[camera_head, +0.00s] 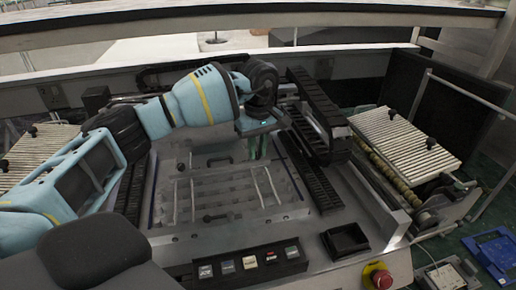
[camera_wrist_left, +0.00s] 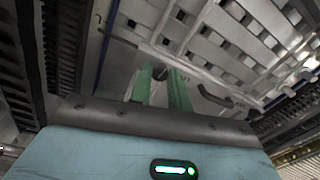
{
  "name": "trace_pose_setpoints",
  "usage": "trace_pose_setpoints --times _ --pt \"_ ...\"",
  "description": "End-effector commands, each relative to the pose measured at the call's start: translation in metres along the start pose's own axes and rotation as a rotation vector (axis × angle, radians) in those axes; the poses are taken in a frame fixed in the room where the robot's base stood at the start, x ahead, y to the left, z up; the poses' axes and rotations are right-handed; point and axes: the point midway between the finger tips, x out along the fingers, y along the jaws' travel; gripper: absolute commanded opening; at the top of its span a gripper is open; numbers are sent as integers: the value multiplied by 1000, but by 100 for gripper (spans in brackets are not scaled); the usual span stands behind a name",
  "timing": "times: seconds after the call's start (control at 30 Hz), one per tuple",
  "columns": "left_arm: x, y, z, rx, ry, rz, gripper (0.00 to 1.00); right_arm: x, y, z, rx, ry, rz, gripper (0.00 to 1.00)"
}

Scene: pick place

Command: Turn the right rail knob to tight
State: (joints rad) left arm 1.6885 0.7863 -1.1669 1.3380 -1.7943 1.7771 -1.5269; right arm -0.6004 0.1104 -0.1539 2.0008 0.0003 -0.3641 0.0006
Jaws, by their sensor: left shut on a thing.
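My left gripper (camera_head: 253,156) reaches down over the right side of the slotted fixture plate (camera_head: 215,205), fingers pointing down. In the left wrist view its two green fingers (camera_wrist_left: 162,76) are shut on a small dark round knob (camera_wrist_left: 160,73), which shows between the fingertips. This appears to be the right rail knob; its turn position cannot be read. In the head view the gripper hides it. Another small dark knob (camera_head: 181,167) sits at the plate's left side. My right gripper is not in view.
A black cable chain (camera_head: 318,115) runs right of the gripper. A button panel (camera_head: 250,263), a black tray (camera_head: 345,240) and a red emergency stop (camera_head: 381,279) lie along the front. A slatted roller conveyor (camera_head: 405,145) stands at the right.

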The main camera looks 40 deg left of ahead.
Motion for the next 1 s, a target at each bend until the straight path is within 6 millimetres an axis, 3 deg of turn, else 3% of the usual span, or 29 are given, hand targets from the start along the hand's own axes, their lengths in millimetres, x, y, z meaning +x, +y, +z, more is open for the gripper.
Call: trace_pose_setpoints --times 0.4,1.0 --pt "1 0 0 248 8 -2 0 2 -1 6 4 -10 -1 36" --pt "1 0 0 307 9 -2 0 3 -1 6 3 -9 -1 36"
